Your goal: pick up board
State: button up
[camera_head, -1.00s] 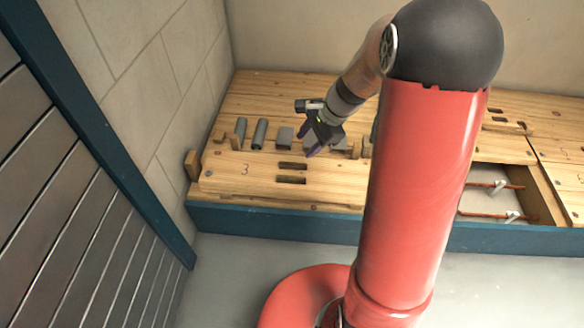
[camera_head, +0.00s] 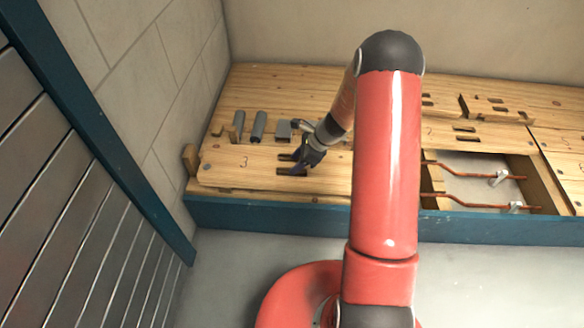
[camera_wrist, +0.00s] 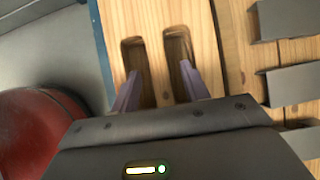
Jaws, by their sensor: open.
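The board (camera_head: 225,168) is a long light wooden plank marked 3, with two slots near its middle. It lies at the front left of the wooden deck. The board also fills the middle of the wrist view (camera_wrist: 155,18). My gripper (camera_head: 294,168) is over the slots, pointing down. In the wrist view the two purple fingers of my gripper (camera_wrist: 160,82) are apart, with nothing between them but the board's wood. Each fingertip is at one slot; I cannot tell how deep they reach. My arm hides the board's right part.
Grey pieces (camera_head: 258,127) stand in a row behind the board. A wooden block (camera_head: 190,160) is at its left end, near the tiled wall. To the right is an open bay with copper pipes (camera_head: 470,204). A blue beam (camera_head: 260,214) edges the deck.

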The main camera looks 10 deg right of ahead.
jog(key=shift+a+f, duration=0.3)
jog(key=shift+f, duration=0.2)
jog(key=shift+c, duration=0.4)
grip_shut()
jog(key=shift+w+r, duration=0.1)
jog(key=shift+r, duration=0.1)
